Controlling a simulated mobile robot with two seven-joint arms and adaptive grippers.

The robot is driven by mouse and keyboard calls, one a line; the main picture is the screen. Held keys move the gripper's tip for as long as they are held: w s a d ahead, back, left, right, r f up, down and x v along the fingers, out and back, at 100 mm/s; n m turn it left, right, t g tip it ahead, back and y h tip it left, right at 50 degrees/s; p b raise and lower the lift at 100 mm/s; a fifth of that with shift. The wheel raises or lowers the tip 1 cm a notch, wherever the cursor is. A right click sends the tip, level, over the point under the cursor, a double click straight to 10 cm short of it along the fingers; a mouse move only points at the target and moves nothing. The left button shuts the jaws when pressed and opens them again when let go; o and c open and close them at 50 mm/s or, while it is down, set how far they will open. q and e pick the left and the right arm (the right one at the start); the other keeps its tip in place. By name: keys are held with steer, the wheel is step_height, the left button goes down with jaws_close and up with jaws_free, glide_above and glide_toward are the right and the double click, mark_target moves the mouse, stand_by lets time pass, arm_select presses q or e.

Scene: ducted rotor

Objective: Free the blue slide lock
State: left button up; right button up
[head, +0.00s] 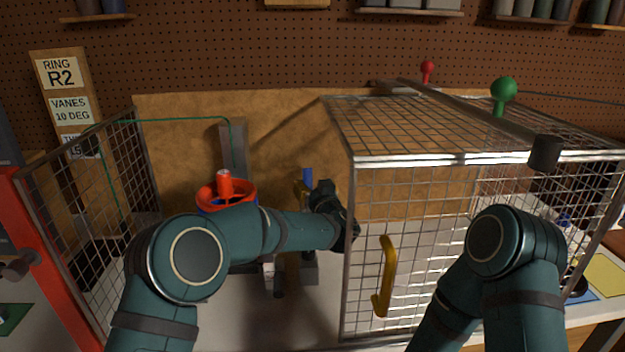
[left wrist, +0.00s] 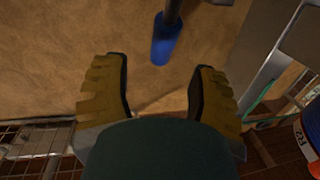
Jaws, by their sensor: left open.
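A blue cylindrical handle (head: 308,176), which looks like the slide lock, stands upright in front of the tan back panel. In the left wrist view the blue handle (left wrist: 162,42) sits on a dark rod, just beyond my fingertips and roughly centred between them. My left gripper (head: 319,190) is at the handle, its dark body partly covering the view there. The left wrist view shows its two yellow ribbed fingers (left wrist: 158,78) spread apart with nothing between them. Contact with the handle is not visible. My right arm enters at the lower right; its gripper is hidden.
A wire mesh cage (head: 440,130) with a yellow handle (head: 386,275) stands right of my left gripper. An orange-red ring (head: 207,192) is left of it, beside a grey post (head: 236,145). Another mesh panel (head: 80,220) stands at the left. A green knob (head: 503,88) tops the cage.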

mark_target(309, 177)
arm_select(q)
steer(key=shift+w+a, duration=0.25)
steer(key=shift+w, duration=0.8)
steer(key=shift+w+a, duration=0.2)
steer(key=shift+w, duration=0.85)
steer(key=shift+w+a, duration=0.25)
steer(key=shift+w, duration=0.8)
steer(key=shift+s+r, duration=0.1)
jaws_close()
